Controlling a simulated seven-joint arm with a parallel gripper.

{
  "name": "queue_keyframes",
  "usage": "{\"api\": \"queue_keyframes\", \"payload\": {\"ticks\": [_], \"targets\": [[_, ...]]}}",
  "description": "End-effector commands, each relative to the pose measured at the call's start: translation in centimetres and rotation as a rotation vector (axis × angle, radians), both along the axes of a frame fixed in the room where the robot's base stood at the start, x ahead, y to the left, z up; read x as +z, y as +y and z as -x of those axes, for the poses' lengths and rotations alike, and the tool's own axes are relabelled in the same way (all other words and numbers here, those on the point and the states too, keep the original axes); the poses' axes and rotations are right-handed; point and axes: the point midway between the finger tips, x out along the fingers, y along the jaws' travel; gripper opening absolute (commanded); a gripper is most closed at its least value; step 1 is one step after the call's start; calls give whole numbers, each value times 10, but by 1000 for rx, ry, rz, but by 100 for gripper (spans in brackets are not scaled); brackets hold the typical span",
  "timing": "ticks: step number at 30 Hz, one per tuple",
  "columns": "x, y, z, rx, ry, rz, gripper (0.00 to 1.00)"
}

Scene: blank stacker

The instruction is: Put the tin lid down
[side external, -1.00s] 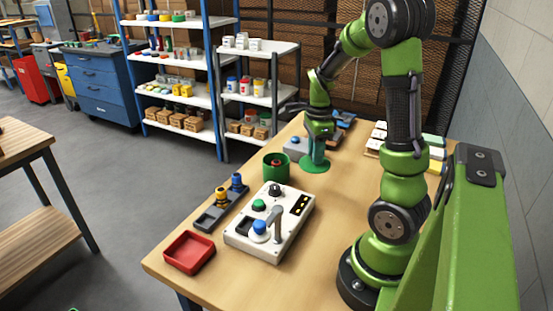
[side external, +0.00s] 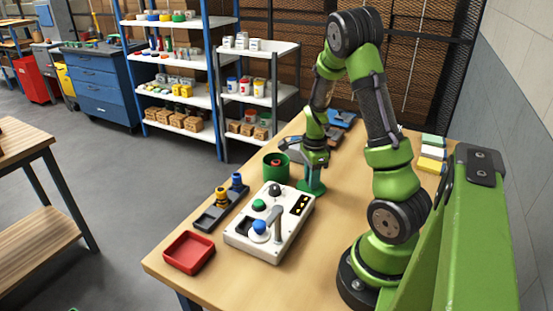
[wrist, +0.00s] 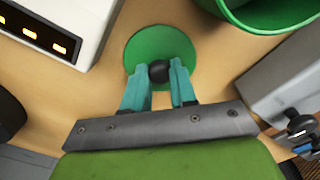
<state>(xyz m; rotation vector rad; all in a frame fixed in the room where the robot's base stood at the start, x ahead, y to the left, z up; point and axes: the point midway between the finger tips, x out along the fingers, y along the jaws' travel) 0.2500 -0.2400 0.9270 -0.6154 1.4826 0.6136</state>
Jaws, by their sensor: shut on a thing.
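The tin lid (wrist: 138,50) is a round green disc with a black knob (wrist: 158,71) in its middle. My gripper (wrist: 170,74) has its teal fingers closed on that knob from both sides. In the side view the lid (side external: 312,190) is low over the table, right of the green tin (side external: 270,172); I cannot tell whether it touches the wood. The tin is open and upright, with something red inside. Its rim and wall also show at the top right of the wrist view (wrist: 240,18).
A white panel box (side external: 262,248) with knobs and a lever stands just in front of the lid. A red tray (side external: 189,252) and a dark holder (side external: 212,216) with small posts are further left. The table right of the lid looks clear.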

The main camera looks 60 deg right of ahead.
Motion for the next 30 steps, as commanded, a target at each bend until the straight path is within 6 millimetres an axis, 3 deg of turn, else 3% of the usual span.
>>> {"api": "queue_keyframes", "payload": {"ticks": [6,7,12,23,30], "targets": [[-3,0,0,0,1,-1,0],[-3,0,0,0,1,-1,28],[-3,0,0,0,0,0,52],[4,0,-1,2,-1,1,52],[48,0,-2,3,-6,4,52]]}}
